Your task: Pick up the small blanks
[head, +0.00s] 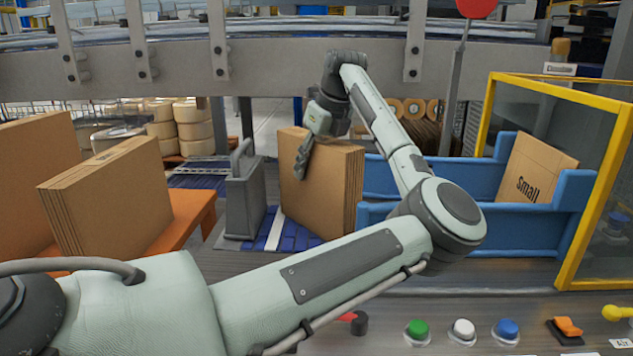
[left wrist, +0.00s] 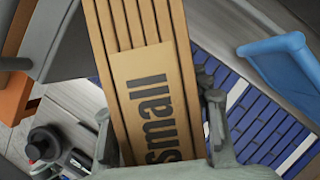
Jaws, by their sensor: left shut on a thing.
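My left gripper (head: 303,160) is shut on a bundle of small brown cardboard blanks (head: 325,190), gripping it from above. In the left wrist view the blanks (left wrist: 150,90) show several layered edges and a "Small" label, with the fingers (left wrist: 160,125) on either side. The bundle stands upright between the grey bracket and the blue tray, above blue slats; whether its bottom touches them I cannot tell. Another "Small" blank (head: 537,170) leans in the blue tray at the right. My right gripper is not in view.
More brown blanks (head: 112,200) stand on the orange table (head: 190,215) at left. A grey bracket (head: 245,195) is left of the bundle. The blue tray (head: 480,215) and yellow-framed guard (head: 577,280) are at right. Buttons (head: 463,329) line the front panel.

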